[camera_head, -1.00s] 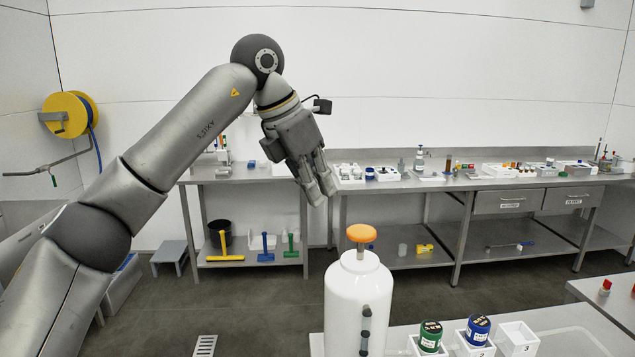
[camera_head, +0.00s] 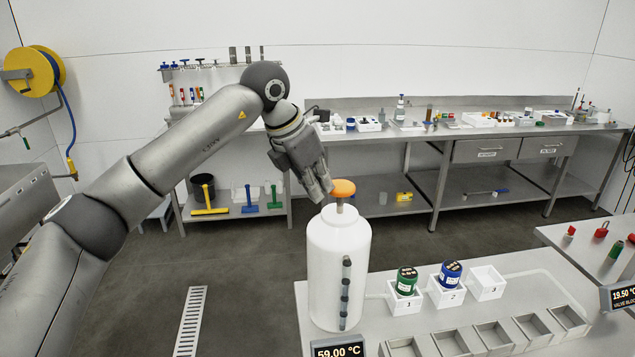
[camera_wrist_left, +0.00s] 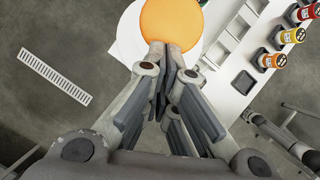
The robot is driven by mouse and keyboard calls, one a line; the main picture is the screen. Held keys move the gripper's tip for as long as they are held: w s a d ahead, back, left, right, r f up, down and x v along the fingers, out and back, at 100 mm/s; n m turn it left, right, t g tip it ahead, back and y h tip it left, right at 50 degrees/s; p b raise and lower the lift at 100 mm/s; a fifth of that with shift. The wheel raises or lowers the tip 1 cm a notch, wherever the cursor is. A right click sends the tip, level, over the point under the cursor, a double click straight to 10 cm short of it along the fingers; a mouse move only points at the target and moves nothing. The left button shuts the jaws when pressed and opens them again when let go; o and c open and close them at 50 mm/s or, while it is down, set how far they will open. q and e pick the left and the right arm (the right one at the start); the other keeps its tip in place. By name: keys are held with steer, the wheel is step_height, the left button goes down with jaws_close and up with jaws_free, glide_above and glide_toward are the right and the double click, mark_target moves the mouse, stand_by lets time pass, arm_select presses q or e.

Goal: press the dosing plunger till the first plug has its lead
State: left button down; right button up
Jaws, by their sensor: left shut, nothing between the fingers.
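The dosing plunger has an orange round knob (camera_head: 343,187) on a thin stem, standing up from the top of a white tank (camera_head: 325,250) in the head view. My left gripper (camera_head: 323,189) is shut and empty, its fingertips just left of the knob at about its height. In the left wrist view, the closed fingertips (camera_wrist_left: 165,52) overlap the lower edge of the orange knob (camera_wrist_left: 172,18); I cannot tell whether they touch. A green container (camera_head: 407,281) sits in white holder 1, and a blue one (camera_head: 450,274) in holder 2. My right gripper is not in view.
White holder 3 (camera_head: 487,284) looks empty. Several metal trays (camera_head: 493,335) line the bench front. Displays read 59.00 °C (camera_head: 338,351) and 19.50 °C (camera_head: 622,296). A cluttered back bench (camera_head: 425,135) stands behind; the floor between has a drain grate (camera_head: 190,320).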

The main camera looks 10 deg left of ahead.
arm_select(q)
steer(key=shift+s+f+b, duration=0.1)
steer(key=shift+f+b, duration=1.3)
steer(key=shift+f, duration=0.45)
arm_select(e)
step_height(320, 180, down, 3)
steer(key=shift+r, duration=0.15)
arm_select(q)
steer(key=shift+a+r+p, duration=0.1)
steer(key=shift+r+p, duration=0.2)
steer(key=b+v, duration=0.1)
steer(key=v, duration=1.2)
steer(key=shift+s+r, duration=0.2)
steer(key=shift+r, duration=0.15)
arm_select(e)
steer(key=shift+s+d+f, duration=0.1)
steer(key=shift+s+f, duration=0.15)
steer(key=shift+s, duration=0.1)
arm_select(q)
steer(key=shift+w, duration=0.1)
